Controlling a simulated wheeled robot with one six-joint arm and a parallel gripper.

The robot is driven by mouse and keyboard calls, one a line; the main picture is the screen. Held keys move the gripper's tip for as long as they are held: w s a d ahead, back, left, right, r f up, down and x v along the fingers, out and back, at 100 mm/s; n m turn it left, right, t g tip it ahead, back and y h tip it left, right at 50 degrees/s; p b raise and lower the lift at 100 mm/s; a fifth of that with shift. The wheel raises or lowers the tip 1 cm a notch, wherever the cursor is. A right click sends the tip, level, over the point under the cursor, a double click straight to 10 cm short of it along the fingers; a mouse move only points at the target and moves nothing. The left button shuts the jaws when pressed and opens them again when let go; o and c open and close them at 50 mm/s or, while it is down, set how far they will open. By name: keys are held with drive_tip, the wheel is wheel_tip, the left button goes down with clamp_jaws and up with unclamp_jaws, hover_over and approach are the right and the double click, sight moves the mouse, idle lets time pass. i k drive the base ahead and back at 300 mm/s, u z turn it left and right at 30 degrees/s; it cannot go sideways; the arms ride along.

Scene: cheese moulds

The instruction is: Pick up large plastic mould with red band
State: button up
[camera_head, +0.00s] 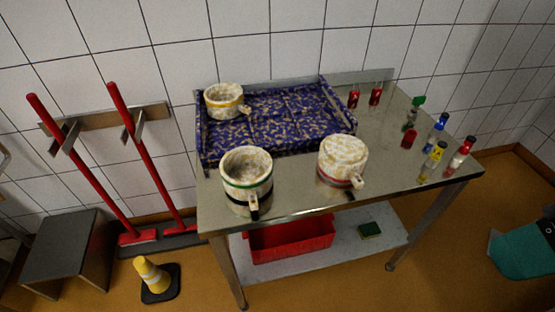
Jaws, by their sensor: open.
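The large mould with the red band (342,152) stands on the steel table near its front edge, right of centre. It is whitish and mottled. The red band runs around its lower part, and a handle or clasp sticks out at its front right. Its top looks closed, so it may be upside down. A similar mould with a green band (236,182) stands to its left, open side up. A mould with a yellow-orange band (225,103) is at the back left, by the purple patterned tray (275,112). My gripper is not in view.
Several small bottles (434,160) stand on the right of the steel table (300,202). A red bin (290,241) and a sponge (370,230) are on the shelf below. A yellow cone (152,276), red-handled tools (75,160) and a dark stool (62,255) are on the left.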

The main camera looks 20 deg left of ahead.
sight(342, 158)
drive_tip(key=u, duration=0.1)
drive_tip(key=k, duration=1.3)
drive_tip(key=z, duration=0.85)
drive_tip(key=i, duration=1.6)
drive_tip(key=u, duration=1.3)
drive_tip(key=i, duration=0.65)
drive_tip(key=u, duration=0.7)
